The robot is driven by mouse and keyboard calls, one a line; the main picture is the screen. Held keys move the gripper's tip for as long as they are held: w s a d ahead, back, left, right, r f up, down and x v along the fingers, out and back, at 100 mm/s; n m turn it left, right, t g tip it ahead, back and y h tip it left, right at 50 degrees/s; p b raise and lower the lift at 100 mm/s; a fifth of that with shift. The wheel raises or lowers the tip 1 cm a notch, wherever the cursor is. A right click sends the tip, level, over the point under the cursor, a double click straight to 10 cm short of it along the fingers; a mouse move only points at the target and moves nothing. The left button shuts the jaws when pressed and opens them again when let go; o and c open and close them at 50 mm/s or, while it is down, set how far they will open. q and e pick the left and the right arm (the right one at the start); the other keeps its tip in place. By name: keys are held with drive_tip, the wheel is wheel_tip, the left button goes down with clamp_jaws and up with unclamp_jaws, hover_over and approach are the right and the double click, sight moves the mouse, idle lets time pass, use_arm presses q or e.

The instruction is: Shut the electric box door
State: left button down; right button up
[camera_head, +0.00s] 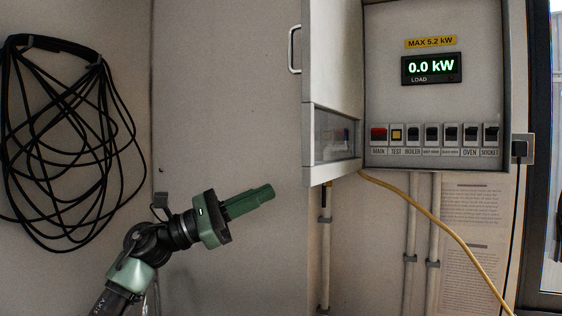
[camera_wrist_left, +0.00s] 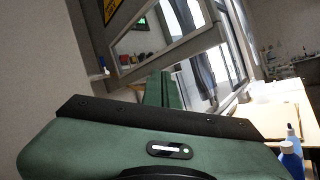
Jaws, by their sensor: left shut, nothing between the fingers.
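The electric box (camera_head: 437,90) is mounted on the wall at the upper right, with a load display reading 0.0 kW and a row of switches. Its door (camera_head: 331,65) stands open, hinged at the box's left side, with a handle (camera_head: 295,49) on its left edge and a clear window low down. My left gripper (camera_head: 268,191) is shut and empty, to the left of and below the door, apart from it. In the left wrist view the gripper (camera_wrist_left: 163,78) points toward the door's window (camera_wrist_left: 150,35). My right gripper is not in view.
A coil of black cable (camera_head: 65,140) hangs on the left wall. A yellow cable (camera_head: 440,222) runs down from under the box, past grey pipes (camera_head: 411,235). The wall between coil and door is clear. A table (camera_wrist_left: 285,120) with blue bottles shows in the left wrist view.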

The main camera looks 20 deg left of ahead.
use_arm(q)
drive_tip(key=s+a+r+m+g+y, duration=0.2)
drive_tip(key=s+a+r+m+y, duration=0.2)
drive_tip(key=s+r+m, duration=0.6)
drive_tip(key=w+d+f+m+p, duration=0.1)
drive_tip(key=w+d+p, duration=0.2)
drive_tip(key=d, duration=0.8)
drive_tip(key=shift+w+d+f+p, duration=0.15)
drive_tip(key=shift+w+f+p, duration=0.25)
drive_tip(key=shift+p, duration=0.3)
drive_tip(key=shift+t+y, duration=0.3)
